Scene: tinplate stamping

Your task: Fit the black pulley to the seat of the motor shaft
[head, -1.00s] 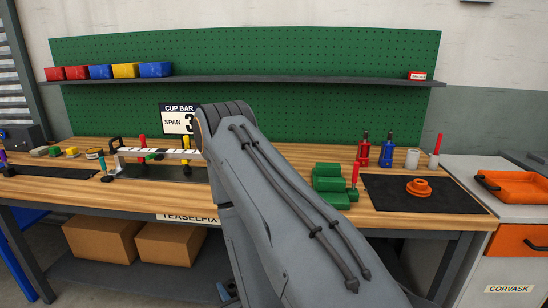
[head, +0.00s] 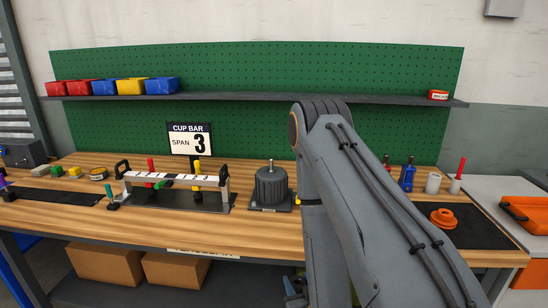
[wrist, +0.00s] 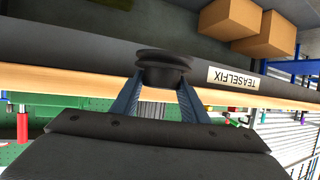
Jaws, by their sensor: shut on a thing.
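The black pulley (wrist: 163,68) is in the wrist view, gripped between the two fingers of my gripper (wrist: 160,88). It is out at the front edge of the bench, apart from the motor. The motor (head: 271,186) stands on a dark base on the bench in the head view, just left of my arm. Its thin shaft (head: 270,163) points straight up and is bare. In the head view my gripper and the pulley are hidden, low behind my arm.
The rack with a white bar (head: 178,180) stands left of the motor. An orange flanged part (head: 444,218) lies on a dark mat at right. Blue (head: 407,176) and red-handled tools stand behind it. Boxes (head: 105,265) sit under the bench. Bare wood lies in front of the motor.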

